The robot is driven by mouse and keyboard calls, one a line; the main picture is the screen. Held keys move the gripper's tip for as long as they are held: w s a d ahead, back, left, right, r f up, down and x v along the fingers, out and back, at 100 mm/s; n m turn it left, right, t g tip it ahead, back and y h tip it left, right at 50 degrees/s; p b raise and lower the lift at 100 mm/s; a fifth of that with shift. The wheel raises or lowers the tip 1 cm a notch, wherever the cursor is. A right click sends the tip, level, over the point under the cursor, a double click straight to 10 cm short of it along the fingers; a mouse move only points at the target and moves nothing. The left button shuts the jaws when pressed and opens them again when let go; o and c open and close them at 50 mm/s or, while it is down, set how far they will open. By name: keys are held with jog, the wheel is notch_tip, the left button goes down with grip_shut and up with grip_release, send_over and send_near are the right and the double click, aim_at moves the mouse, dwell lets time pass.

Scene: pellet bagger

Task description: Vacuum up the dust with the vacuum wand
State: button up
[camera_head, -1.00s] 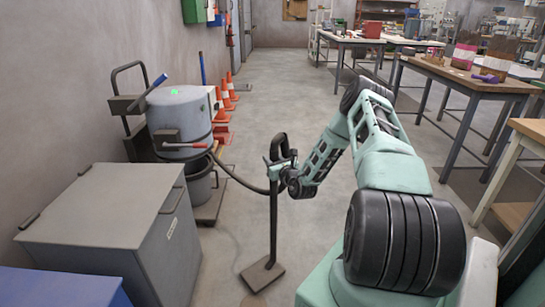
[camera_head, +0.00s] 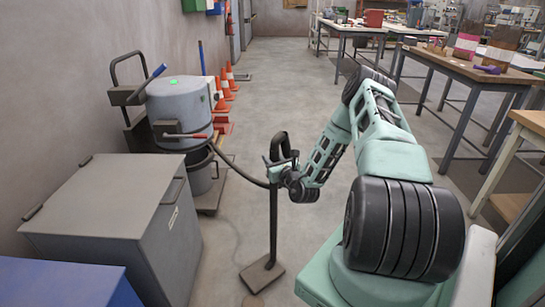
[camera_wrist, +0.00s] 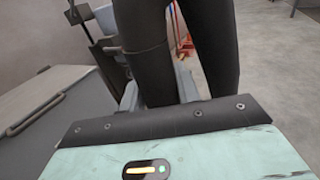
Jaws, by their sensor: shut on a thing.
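The vacuum wand (camera_head: 273,222) is a dark upright tube with a looped handle on top and a flat floor head (camera_head: 262,274) low at the floor. My gripper (camera_head: 279,168) is shut on the wand just below the loop. In the wrist view the dark wand (camera_wrist: 148,60) rises between the jaws of my gripper (camera_wrist: 160,98). A black hose (camera_head: 240,179) runs from the wand to the grey vacuum drum (camera_head: 182,108) at the left. Faint marks show on the floor (camera_head: 228,240) left of the wand; I cannot tell whether they are dust.
A large grey box (camera_head: 105,200) and a blue box (camera_head: 60,284) stand at the left. Orange cones (camera_head: 224,86) line the wall behind the drum. Wooden workbenches (camera_head: 475,68) stand at the right. The floor beyond the wand is clear.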

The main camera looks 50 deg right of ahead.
jog(key=s+a+p, duration=0.6)
jog(key=s+a, duration=0.4)
jog(key=a, duration=0.2)
jog(key=shift+s, duration=0.15)
dwell(1.3)
jog(key=shift+a, duration=0.1)
jog(key=shift+r, duration=0.1)
jog(key=s+d+r+p, duration=0.2)
jog(key=s+d, duration=0.1)
jog(key=d, duration=1.5)
dwell(0.4)
jog(key=shift+a, duration=0.1)
dwell(0.8)
